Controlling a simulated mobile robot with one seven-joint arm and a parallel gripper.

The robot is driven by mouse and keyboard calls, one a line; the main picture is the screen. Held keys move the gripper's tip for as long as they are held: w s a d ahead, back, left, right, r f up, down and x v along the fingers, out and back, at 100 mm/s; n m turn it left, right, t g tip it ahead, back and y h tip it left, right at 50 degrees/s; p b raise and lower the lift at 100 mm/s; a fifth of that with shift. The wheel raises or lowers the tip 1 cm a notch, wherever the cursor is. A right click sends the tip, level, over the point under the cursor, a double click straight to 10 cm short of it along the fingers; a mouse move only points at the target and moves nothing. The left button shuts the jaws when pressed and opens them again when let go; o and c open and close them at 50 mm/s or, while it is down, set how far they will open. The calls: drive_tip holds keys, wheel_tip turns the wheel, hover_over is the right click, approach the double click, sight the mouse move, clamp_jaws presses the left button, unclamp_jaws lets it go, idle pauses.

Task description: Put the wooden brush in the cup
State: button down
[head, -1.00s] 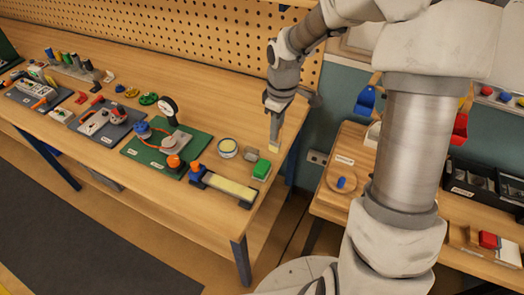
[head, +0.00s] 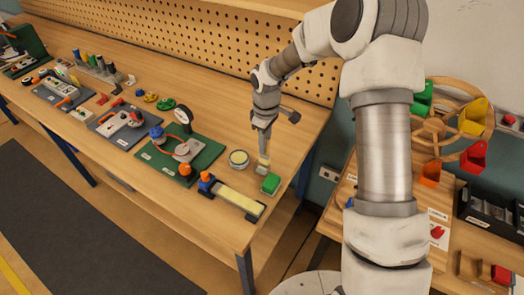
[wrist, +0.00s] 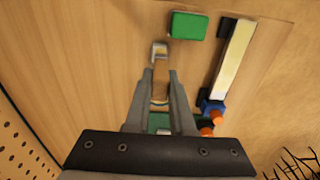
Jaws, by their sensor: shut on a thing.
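My gripper (head: 264,153) is shut on a small pale wooden piece, which I take for the wooden brush (head: 264,160). It points down over the right end of the workbench. In the wrist view the brush (wrist: 160,76) shows between the fingers (wrist: 161,80), with a grey block (wrist: 159,49) at its far end. I cannot tell whether they touch. A round, low container with a pale yellow top (head: 238,158) stands just left of the gripper and may be the cup. In the wrist view it is partly hidden between the fingers.
A green block (head: 270,184) lies just in front of the gripper. A long pale strip with a blue and orange end (head: 235,199) lies front left. A green board with a gauge (head: 183,155) is farther left. A pegboard (head: 200,50) rises behind.

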drive_tip(key=shift+w+a+f, duration=0.3)
drive_tip(key=shift+a+f, duration=0.05)
drive_tip(key=shift+a, duration=0.05)
drive_tip(key=shift+f+p, duration=0.3)
drive_tip(key=shift+f, duration=1.65)
drive_tip(key=shift+f, duration=0.2)
drive_tip(key=c, duration=0.8)
unclamp_jaws()
drive_tip(key=shift+o, duration=0.2)
